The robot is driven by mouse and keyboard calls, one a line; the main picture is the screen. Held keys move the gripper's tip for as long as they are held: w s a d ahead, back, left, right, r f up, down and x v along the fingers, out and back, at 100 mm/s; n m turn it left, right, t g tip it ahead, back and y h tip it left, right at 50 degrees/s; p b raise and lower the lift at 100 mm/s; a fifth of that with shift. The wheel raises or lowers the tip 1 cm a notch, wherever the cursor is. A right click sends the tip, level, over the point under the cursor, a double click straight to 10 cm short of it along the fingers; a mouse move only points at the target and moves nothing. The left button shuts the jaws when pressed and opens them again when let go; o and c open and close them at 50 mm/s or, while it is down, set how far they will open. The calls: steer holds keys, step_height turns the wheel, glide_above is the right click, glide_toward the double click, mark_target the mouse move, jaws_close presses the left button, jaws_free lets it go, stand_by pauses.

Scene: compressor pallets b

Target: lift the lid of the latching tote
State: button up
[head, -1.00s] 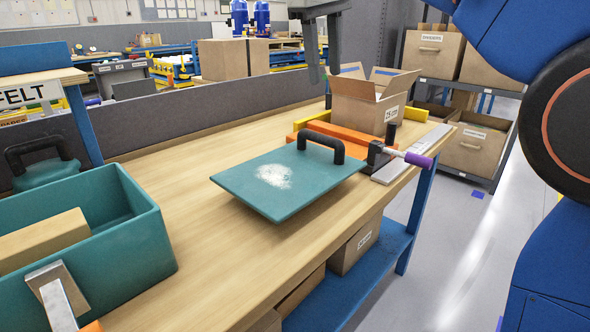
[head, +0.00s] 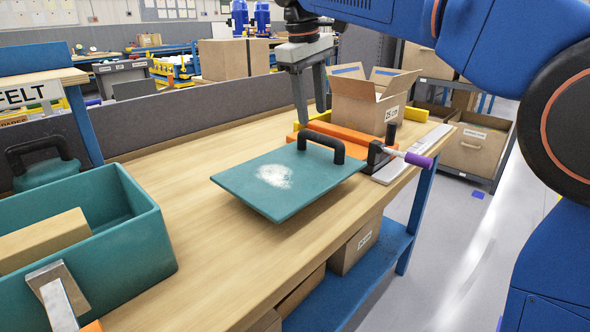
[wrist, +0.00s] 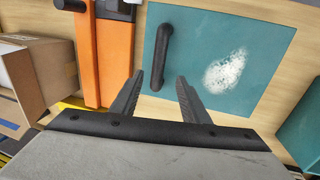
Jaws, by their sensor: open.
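A flat teal lid (head: 245,185) with a black arched handle (head: 326,146) and a white speckled patch lies on the wooden bench. The wrist view shows the lid (wrist: 270,40) and its handle (wrist: 164,45) too. An open teal tote (head: 150,235) stands at the left front, holding a wooden block (head: 45,240); a grey latch lever (head: 58,295) is on its near side. My gripper (head: 311,115) is open and empty, pointing down above the handle's far end. In the wrist view its fingers (wrist: 160,78) appear on either side of the handle's line, apart from it.
An orange clamp-like fixture (head: 355,137) with a purple-tipped handle (head: 418,160) sits right beside the lid. An open cardboard box (head: 365,108) stands behind. Another teal container with a black handle (head: 45,160) is at the left. The bench between tote and lid is clear.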

mark_target(317, 134)
steer(key=shift+w+d+f, duration=0.15)
steer(key=shift+d+f, duration=0.1)
steer(key=shift+f, duration=0.85)
steer(key=shift+w+d+f, duration=0.15)
steer(key=shift+d+f, duration=0.15)
steer(key=shift+f, duration=0.75)
steer(key=shift+w+d+f, duration=0.15)
steer(key=shift+d+f, duration=0.1)
steer(key=shift+f, duration=0.85)
jaws_close()
